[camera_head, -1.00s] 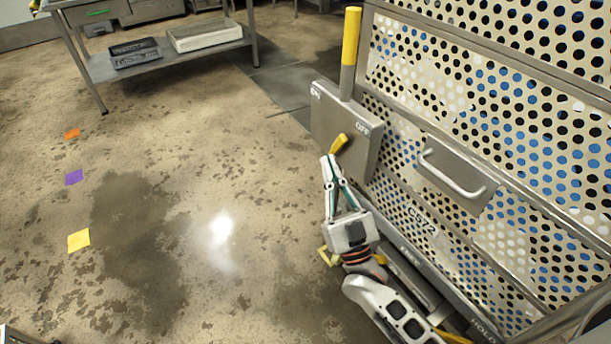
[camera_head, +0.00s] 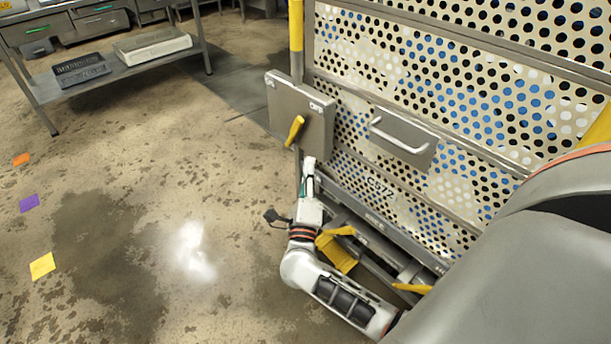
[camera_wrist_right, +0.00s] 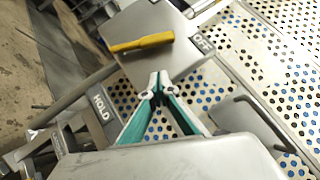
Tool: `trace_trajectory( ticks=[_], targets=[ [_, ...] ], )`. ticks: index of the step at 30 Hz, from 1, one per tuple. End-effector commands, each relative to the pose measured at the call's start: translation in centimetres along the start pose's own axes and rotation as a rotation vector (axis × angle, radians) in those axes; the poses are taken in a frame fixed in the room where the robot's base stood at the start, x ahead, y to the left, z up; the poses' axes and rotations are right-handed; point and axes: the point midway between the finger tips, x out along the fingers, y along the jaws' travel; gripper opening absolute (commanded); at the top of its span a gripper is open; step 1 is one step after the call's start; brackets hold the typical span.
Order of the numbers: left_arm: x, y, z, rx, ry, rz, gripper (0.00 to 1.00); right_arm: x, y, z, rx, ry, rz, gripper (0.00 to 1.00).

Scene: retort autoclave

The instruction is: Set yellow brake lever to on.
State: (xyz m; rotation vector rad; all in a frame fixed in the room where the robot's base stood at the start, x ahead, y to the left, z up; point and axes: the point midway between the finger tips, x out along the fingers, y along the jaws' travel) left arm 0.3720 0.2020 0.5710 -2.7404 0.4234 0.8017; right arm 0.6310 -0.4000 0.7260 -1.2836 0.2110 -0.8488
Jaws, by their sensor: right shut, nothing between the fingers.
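The yellow brake lever (camera_head: 294,131) sits on a grey plate (camera_head: 285,98) with an ON label at its left and an OFF label at its right. The lever slants at the plate's lower part, nearer OFF. In the right wrist view the lever (camera_wrist_right: 142,43) lies across the plate, its right end near the OFF label (camera_wrist_right: 203,43). My right gripper (camera_head: 308,163) is shut and empty, just below the plate and lever. In the wrist view its fingertips (camera_wrist_right: 160,78) meet, apart from the lever. My left gripper is not in view.
A perforated cart (camera_head: 420,75) with a handle (camera_head: 400,140) fills the right. A yellow-topped post (camera_head: 296,25) rises behind the plate. A yellow pedal-like part (camera_head: 338,248) is close beside my right wrist.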

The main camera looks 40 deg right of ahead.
Motion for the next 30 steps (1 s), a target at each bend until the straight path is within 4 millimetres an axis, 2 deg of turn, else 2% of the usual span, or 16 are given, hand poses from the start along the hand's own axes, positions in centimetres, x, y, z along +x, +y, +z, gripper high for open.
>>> trace_trajectory(
  ticks=[1,6,12,18,30],
  targets=[
    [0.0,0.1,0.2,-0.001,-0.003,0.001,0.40,1.2,-0.1,0.1,-0.001,-0.001,-0.003,0.00],
    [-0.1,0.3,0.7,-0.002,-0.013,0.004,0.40,4.4,0.0,0.1,-0.002,-0.002,-0.002,0.00],
    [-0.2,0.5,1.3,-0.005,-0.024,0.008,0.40,6.5,0.1,1.9,-0.001,-0.002,0.000,0.00],
    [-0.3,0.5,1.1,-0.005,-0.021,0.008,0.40,7.3,0.1,2.8,-0.003,-0.002,0.001,0.00],
    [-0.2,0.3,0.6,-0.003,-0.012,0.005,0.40,7.5,0.0,2.9,-0.003,-0.002,0.001,0.00]
  ],
)
